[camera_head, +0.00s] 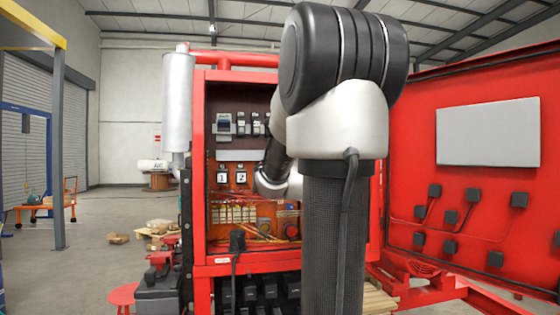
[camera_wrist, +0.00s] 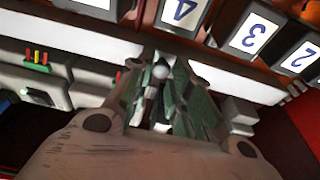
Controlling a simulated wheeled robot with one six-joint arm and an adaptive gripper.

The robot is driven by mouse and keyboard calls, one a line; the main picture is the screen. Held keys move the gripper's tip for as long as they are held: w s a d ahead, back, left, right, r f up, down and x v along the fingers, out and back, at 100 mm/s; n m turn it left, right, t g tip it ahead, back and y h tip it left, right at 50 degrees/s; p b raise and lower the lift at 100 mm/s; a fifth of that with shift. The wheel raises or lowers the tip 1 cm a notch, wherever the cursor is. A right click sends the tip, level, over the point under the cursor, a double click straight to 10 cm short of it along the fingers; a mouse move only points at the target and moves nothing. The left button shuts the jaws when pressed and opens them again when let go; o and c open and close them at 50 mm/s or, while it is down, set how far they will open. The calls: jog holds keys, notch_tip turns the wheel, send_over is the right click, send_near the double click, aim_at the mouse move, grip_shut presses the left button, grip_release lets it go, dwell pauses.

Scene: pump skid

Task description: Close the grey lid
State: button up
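A flat grey strip (camera_head: 240,155) lies across the red cabinet, between the upper row of devices and the numbered plates; I cannot tell for sure whether it is the grey lid. In the wrist view a pale grey band (camera_wrist: 72,35) runs across the same place, below upside-down number plates. My gripper (camera_wrist: 160,75) is in front of this band, its fingers dark green and close together. Whether they touch the band, or have a gap between them, cannot be made out. In the head view my arm hides the gripper and the cabinet's right part.
Number plates (camera_wrist: 250,33) and breaker-like devices (camera_wrist: 38,65) lie close around my gripper. The red door (camera_head: 405,170) stands open at the right, with a light grey plate (camera_head: 488,132) and several black boxes on it. A silver cylinder (camera_head: 177,100) stands at the left. Open floor lies farther left.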

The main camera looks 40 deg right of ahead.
jog(key=shift+o, duration=1.3)
jog(key=shift+f, duration=0.1)
jog(key=shift+s, duration=0.1)
jog(key=v, duration=1.2)
jog(key=shift+d, duration=0.1)
